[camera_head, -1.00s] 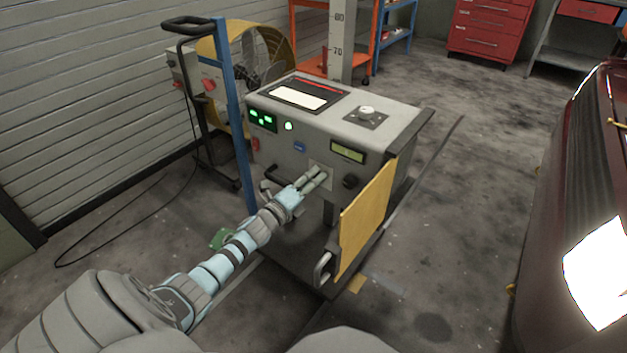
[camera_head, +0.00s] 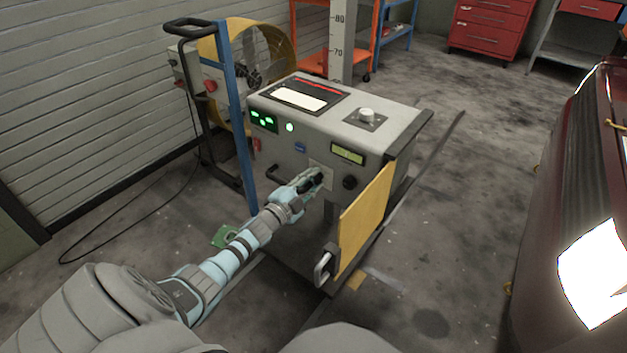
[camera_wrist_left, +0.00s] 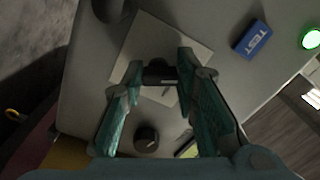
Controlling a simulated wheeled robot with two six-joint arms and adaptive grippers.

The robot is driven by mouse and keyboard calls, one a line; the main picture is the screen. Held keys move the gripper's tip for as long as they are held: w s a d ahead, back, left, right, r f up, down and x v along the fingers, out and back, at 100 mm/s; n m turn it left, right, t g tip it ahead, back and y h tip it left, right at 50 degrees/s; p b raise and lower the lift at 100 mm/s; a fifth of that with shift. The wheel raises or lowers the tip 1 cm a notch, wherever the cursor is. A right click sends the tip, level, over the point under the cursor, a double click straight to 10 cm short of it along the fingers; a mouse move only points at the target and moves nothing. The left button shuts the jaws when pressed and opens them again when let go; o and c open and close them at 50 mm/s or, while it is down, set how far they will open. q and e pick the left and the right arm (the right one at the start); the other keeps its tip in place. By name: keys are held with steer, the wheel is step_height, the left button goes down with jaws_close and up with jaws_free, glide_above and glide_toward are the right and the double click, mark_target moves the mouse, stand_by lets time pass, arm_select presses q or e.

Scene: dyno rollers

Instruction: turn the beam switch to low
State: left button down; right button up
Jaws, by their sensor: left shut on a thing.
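The beam tester cabinet (camera_head: 290,160) stands ahead of me, with a pale square plate (camera_head: 327,172) on its front. My left gripper (camera_head: 318,177) is at this plate, its wrist rolled. In the left wrist view the plate (camera_wrist_left: 205,52) lies tilted, and the gripper (camera_wrist_left: 160,71) has its two fingers on either side of a small dark switch knob (camera_wrist_left: 158,74), shut on it. The plate's markings are too small or covered to read, so I cannot tell the switch setting. My right gripper is out of view.
A blue TEST button (camera_wrist_left: 252,38) and a second dark knob (camera_head: 350,182) sit near the plate. A yellow panel (camera_head: 365,222) stands at the cabinet's right. A blue post (camera_head: 238,120) rises at its left. A red car (camera_head: 580,180) is at the right, headlight lit.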

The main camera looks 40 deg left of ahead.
arm_select(q)
steer(key=shift+n, duration=1)
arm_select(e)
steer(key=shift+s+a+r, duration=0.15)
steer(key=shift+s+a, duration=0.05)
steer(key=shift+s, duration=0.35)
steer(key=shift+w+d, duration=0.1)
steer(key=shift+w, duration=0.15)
arm_select(q)
steer(key=c, duration=1.3)
jaws_free()
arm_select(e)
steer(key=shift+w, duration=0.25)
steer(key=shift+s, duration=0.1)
